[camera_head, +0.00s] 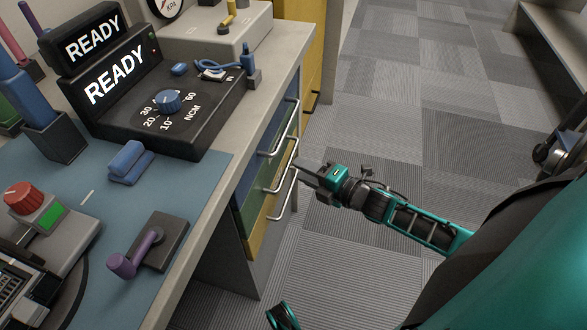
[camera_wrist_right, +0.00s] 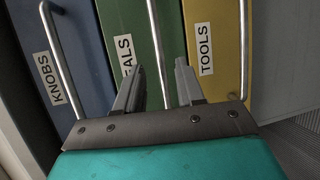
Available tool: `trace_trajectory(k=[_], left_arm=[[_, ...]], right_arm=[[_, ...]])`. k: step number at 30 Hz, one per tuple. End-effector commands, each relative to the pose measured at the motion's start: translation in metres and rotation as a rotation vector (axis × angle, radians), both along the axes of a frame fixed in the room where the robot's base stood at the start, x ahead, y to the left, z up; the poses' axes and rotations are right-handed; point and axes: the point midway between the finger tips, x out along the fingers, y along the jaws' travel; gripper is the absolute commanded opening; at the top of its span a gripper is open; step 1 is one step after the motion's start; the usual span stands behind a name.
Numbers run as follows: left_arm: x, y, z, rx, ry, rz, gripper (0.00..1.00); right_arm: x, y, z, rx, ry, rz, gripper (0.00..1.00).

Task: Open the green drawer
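The green drawer (camera_head: 257,201) is the middle one of a stack under the bench, between a blue drawer above and a yellow drawer below. It looks shut. In the right wrist view its green front (camera_wrist_right: 133,30) carries a partly hidden label ending in "ALS" and a metal bar handle (camera_wrist_right: 156,38). My right gripper (camera_head: 305,170) is at the drawer handles, and its two fingers (camera_wrist_right: 158,85) are apart. In the wrist view the green handle runs down between the fingers; I cannot tell whether they touch it. My left gripper is not in view.
The blue KNOBS drawer (camera_wrist_right: 75,50) and yellow TOOLS drawer (camera_wrist_right: 218,50) flank the green front, each with its own bar handle. The bench top holds a black READY unit (camera_head: 150,105) and a purple lever (camera_head: 135,255). The carpeted floor (camera_head: 400,120) right of the drawers is clear.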

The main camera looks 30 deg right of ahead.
Motion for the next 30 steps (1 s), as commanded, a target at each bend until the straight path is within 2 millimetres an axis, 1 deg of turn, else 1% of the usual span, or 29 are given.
trace_trajectory(k=[1, 3, 9, 20, 30], left_arm=[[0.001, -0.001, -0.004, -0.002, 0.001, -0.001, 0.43], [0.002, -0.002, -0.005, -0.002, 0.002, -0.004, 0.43], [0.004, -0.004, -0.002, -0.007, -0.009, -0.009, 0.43], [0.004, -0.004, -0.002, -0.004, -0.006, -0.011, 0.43], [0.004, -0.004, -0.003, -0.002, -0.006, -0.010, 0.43]], right_arm=[[0.009, 0.003, -0.003, 0.000, -0.003, 0.000, 0.38], [0.018, 0.006, -0.005, 0.000, -0.002, 0.000, 0.38], [0.033, 0.011, -0.007, 0.001, -0.001, 0.000, 0.38], [0.036, 0.012, -0.007, 0.001, 0.001, 0.000, 0.37], [0.036, 0.012, -0.007, 0.001, 0.001, 0.000, 0.05]])
